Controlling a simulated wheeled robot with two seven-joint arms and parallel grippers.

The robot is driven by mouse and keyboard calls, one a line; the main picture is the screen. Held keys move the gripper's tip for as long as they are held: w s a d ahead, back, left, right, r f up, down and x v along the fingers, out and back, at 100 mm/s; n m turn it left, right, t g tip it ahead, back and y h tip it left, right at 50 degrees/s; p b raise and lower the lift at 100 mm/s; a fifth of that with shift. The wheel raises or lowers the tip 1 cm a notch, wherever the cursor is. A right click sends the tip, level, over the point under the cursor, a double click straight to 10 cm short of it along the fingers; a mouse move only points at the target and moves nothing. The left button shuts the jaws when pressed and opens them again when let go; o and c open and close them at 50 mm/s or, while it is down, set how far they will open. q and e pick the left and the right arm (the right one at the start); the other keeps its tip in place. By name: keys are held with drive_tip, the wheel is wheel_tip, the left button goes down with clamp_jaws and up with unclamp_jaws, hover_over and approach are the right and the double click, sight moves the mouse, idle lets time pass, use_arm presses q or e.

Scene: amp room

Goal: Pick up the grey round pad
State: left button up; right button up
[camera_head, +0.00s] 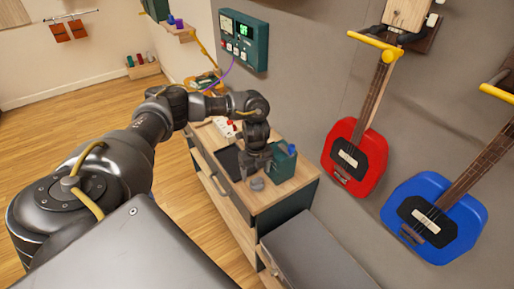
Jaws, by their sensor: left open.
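The grey round pad (257,184) lies on the wooden top of the cabinet (292,187), near its front end. My left arm reaches in from the left over the cabinet. My left gripper (254,172) points down just above and behind the pad. Its jaws are open and look empty. I cannot tell from this view whether the fingers touch the pad. My right gripper is not in view.
A green box (283,162) stands right beside the gripper. A dark flat panel (229,161) lies to its left. A grey chest (315,255) stands in front of the cabinet. Red (354,157) and blue (436,217) guitars hang on the wall. Floor at left is clear.

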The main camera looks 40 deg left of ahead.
sight(256, 179)
use_arm(q)
drive_tip(key=shift+f, duration=0.15)
wheel_tip(256, 179, down, 5)
drive_tip(key=shift+d+p, duration=0.15)
drive_tip(key=shift+p, duration=0.9)
drive_tip(key=c, duration=1)
